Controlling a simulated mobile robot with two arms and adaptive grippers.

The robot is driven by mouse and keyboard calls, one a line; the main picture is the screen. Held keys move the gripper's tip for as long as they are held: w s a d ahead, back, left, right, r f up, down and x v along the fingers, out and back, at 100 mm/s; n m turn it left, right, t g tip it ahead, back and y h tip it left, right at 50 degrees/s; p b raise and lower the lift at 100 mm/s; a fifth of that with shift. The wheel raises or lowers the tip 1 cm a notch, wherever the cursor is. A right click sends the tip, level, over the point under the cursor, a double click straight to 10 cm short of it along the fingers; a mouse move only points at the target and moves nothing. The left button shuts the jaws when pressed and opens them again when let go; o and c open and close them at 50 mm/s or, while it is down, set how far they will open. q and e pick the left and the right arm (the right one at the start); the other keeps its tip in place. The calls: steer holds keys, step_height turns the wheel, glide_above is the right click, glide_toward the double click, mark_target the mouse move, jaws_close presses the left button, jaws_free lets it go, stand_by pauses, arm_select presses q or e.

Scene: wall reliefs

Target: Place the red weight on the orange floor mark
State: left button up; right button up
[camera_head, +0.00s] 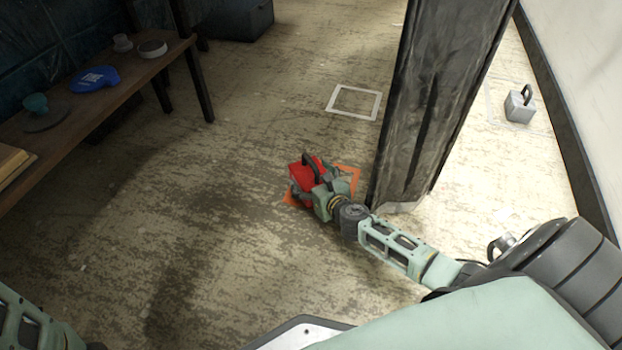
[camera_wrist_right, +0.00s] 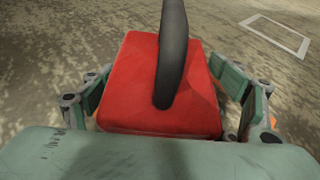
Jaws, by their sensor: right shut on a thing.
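The red weight (camera_head: 305,171) is a red block with a dark handle. My right gripper (camera_head: 315,182) is shut on it. In the right wrist view the red weight (camera_wrist_right: 165,85) fills the middle, with gripper fingers on both its sides. The orange floor mark (camera_head: 348,179) shows around and behind the weight and gripper in the head view, partly hidden by them. I cannot tell whether the weight touches the floor. My left gripper is not in view; part of my left arm shows at bottom left.
A dark pillar (camera_head: 432,95) stands just right of the orange mark. A white floor mark (camera_head: 354,102) lies behind it. A grey weight (camera_head: 519,105) stands at the far right. A wooden table (camera_head: 110,95) with several items is at left. Open floor lies between table and mark.

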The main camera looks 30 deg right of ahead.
steer(key=shift+w+r, duration=0.15)
steer(key=shift+r, duration=0.05)
steer(key=o, duration=2.1)
steer(key=shift+f, duration=0.2)
steer(key=shift+s+r, duration=0.2)
steer(key=shift+s, duration=0.1)
steer(key=p+v, duration=0.3)
steer(key=v, duration=0.3)
steer(key=shift+s+r, duration=0.2)
steer(key=shift+s, duration=0.35)
steer(key=shift+a, duration=0.1)
